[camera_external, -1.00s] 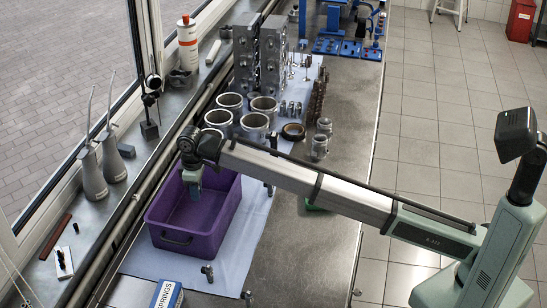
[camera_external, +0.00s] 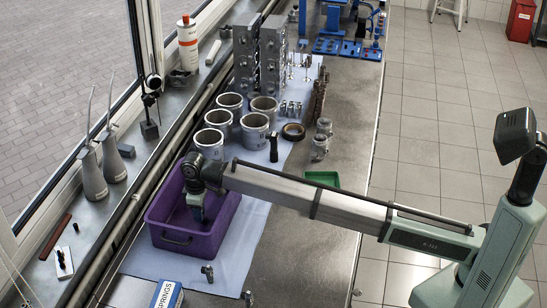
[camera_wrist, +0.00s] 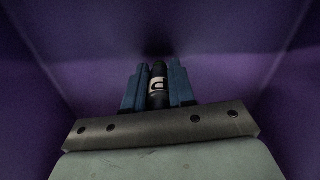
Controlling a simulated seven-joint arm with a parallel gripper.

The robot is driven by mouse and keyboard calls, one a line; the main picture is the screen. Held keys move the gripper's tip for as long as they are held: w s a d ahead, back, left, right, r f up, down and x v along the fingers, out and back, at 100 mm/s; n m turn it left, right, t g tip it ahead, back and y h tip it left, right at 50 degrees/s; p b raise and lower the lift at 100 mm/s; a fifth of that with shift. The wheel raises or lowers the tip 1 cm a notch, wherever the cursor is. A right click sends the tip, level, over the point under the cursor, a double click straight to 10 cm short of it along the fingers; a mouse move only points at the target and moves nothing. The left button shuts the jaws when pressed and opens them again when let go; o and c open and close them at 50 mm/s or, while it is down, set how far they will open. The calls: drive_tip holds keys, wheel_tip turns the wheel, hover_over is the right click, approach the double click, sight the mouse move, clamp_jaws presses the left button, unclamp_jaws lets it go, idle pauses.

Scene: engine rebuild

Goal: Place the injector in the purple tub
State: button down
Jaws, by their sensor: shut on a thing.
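The purple tub (camera_external: 178,238) stands on the blue mat near the front of the bench. My gripper (camera_external: 197,216) is down inside the tub's opening, between its walls. In the wrist view my gripper (camera_wrist: 158,92) is shut on the injector (camera_wrist: 158,88), a dark cylinder with a white band and a black mark. Purple tub walls and floor (camera_wrist: 65,110) surround it there. I cannot tell whether the injector's far end touches the tub floor. In the external view the injector is hidden by the gripper and tub.
Grey cylinder liners (camera_external: 254,131) stand behind the tub. A small dark upright part (camera_external: 273,147) and a green tray (camera_external: 322,179) are to the right. Small metal fittings (camera_external: 207,272) and a "SPRINGS" box (camera_external: 167,296) lie in front. Oil cans (camera_external: 113,165) stand on the sill.

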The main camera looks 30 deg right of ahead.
drive_tip(key=shift+f, duration=0.15)
drive_tip(key=c, duration=0.9)
unclamp_jaws()
drive_tip(key=shift+c, duration=0.2)
wheel_tip(320, 180, up, 12)
drive_tip(key=shift+r, duration=0.2)
